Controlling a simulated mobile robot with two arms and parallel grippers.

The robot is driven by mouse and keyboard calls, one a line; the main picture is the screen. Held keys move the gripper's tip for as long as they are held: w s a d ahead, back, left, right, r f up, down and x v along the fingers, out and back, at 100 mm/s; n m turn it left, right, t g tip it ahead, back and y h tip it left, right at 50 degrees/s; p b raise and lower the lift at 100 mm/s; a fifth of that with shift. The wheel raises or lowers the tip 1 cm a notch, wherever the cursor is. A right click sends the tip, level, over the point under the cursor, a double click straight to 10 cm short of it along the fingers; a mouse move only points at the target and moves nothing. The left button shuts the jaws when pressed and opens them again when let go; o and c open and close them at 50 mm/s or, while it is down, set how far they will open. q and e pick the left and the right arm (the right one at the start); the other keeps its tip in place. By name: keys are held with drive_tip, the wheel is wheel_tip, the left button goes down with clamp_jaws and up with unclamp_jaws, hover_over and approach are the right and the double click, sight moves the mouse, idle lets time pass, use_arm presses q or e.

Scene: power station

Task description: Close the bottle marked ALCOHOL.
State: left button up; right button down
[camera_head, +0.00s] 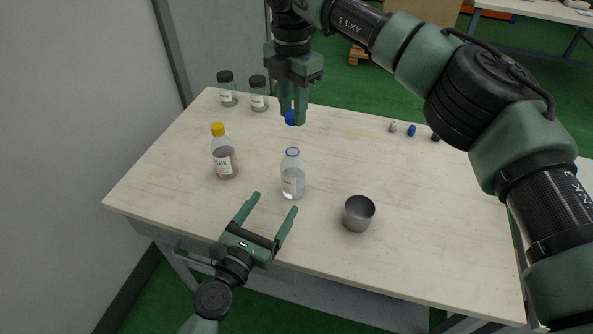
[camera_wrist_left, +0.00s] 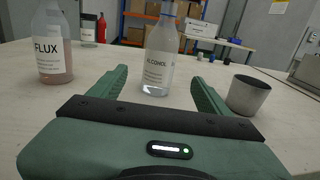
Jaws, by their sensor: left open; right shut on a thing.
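The bottle marked ALCOHOL (camera_head: 292,178) stands upright and uncapped on the table, clear with a blue ring at its neck. It also shows in the left wrist view (camera_wrist_left: 158,62), beyond and between the fingers, its top cut off. My right gripper (camera_head: 293,115) is shut on a blue cap (camera_head: 290,118), held above and behind the bottle, apart from it. My left gripper (camera_head: 269,203) is open and empty at the table's front edge, its fingers pointing toward the bottle without touching it.
A FLUX bottle (camera_head: 225,160) with a yellow cap stands left of the alcohol bottle. A metal cup (camera_head: 358,214) stands to its right. Two dark-lidded jars (camera_head: 258,96) are at the back left. Several small items (camera_head: 411,131) lie at the back right. The table's right part is clear.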

sight(288, 182)
use_arm(q)
drive_tip(key=shift+s+a+r, duration=0.1)
drive_tip(key=shift+s+r, duration=0.05)
drive_tip(key=shift+s, duration=0.05)
drive_tip(key=x, duration=1.2)
drive_tip(key=shift+w, duration=0.1)
clamp_jaws()
